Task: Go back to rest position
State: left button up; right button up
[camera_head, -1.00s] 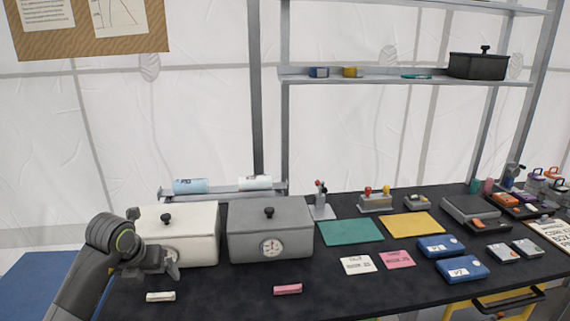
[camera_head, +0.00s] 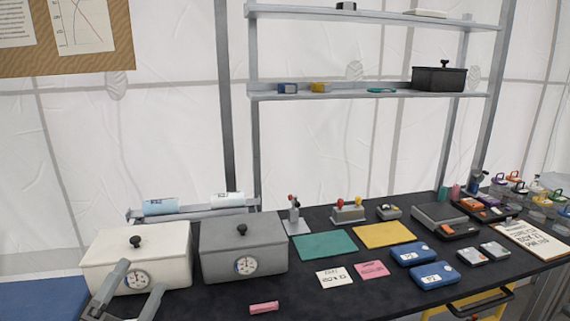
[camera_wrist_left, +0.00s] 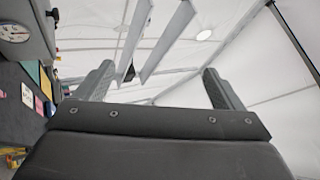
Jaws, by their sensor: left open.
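My left gripper (camera_head: 130,292) is open and empty at the lower left of the head view, in front of the white lidded box (camera_head: 160,245). Its two fingers stand apart, and one overlaps the box's front near the dial. In the left wrist view the open fingers (camera_wrist_left: 160,85) show nothing between them but shelf boards and the tent roof beyond. My right gripper is in neither view.
The black table (camera_head: 210,300) holds a grey box with a dial (camera_head: 245,245), a pink block (camera_head: 264,307), teal (camera_head: 325,245) and yellow mats (camera_head: 383,234), and blue cases (camera_head: 433,275). A metal shelf (camera_head: 370,94) rises behind. The table's front middle is fairly clear.

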pick_arm(q)
jog(key=s+a+f+n+g+y, duration=0.5)
jog(key=a+f+n+y, duration=0.15)
jog(key=f+n, duration=0.2)
jog(key=s+a+f+n+g+y, duration=0.45)
jog(key=f+n+y, duration=0.3)
jog(key=n, duration=0.25)
jog(key=s+d+f+n+g+h, duration=0.1)
jog(key=s+d+f+g+h, duration=0.2)
jog(key=s+f+g, duration=0.4)
jog(key=s+d+f+n+g+h, duration=0.25)
jog(key=s+f, duration=0.25)
jog(key=s, duration=0.5)
notch_tip(320, 180, down, 24)
jog(key=m+g, duration=0.1)
jog(key=s+f+g, duration=0.1)
jog(key=s+f, duration=1.4)
jog(key=f, duration=0.2)
jog(key=shift+s+d+h, duration=0.15)
jog(key=shift+d+h, duration=0.2)
jog(key=shift+d, duration=0.1)
